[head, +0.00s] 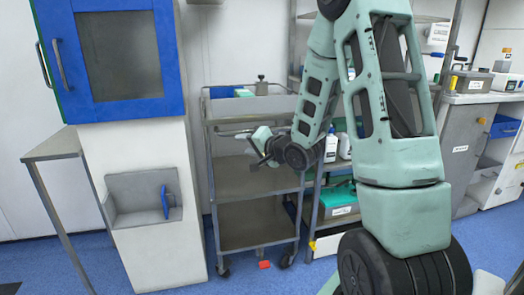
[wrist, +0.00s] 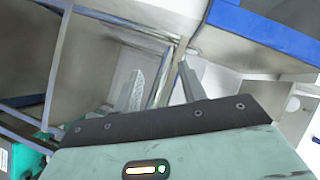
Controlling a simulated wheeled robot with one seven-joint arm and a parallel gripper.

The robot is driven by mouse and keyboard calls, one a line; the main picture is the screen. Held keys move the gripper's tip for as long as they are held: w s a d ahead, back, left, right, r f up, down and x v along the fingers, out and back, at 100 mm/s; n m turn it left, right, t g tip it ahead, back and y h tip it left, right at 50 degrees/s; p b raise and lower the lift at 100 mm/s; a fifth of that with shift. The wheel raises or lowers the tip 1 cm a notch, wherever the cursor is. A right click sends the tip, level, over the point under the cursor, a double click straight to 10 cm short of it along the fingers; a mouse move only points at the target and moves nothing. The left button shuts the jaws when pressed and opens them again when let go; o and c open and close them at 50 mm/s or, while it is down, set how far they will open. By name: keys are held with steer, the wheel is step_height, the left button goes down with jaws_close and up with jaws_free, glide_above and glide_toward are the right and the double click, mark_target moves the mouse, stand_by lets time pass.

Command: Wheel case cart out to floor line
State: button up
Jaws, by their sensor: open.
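The case cart (head: 256,226) is a grey metal trolley with shelves and castors, standing upright against the back wall, left of a second shelf unit. A thin horizontal rail (head: 232,133) shows below its top shelf. My gripper (head: 258,161) is open in front of the cart, at the height between its top and middle shelves. In the wrist view, a metal bar (wrist: 161,78) appears between the open fingers of my gripper (wrist: 162,88); I cannot tell whether they touch it. A small red-orange patch (head: 264,265) lies on the floor below the cart. I see no clear floor line.
A blue-framed cabinet (head: 120,55) on a white pedestal and a grey side table (head: 52,146) stand to the left. A shelf unit with bottles and a green box (head: 338,197) is close on the cart's right. Blue floor (head: 240,284) is open in front.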

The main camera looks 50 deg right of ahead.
steer(key=s+d+f+m+t+h+b, duration=0.35)
steer(key=s+d+m+b, duration=0.35)
steer(key=d, duration=0.5)
steer(key=w+d+r, duration=0.1)
steer(key=w, duration=0.6)
steer(key=w+d+r+n, duration=0.1)
steer(key=w+r, duration=0.1)
steer(key=w, duration=0.6)
steer(key=shift+w+d+t+y, duration=0.25)
steer(key=shift+d+t+y, duration=0.15)
steer(key=shift+t+y, duration=0.05)
jaws_close()
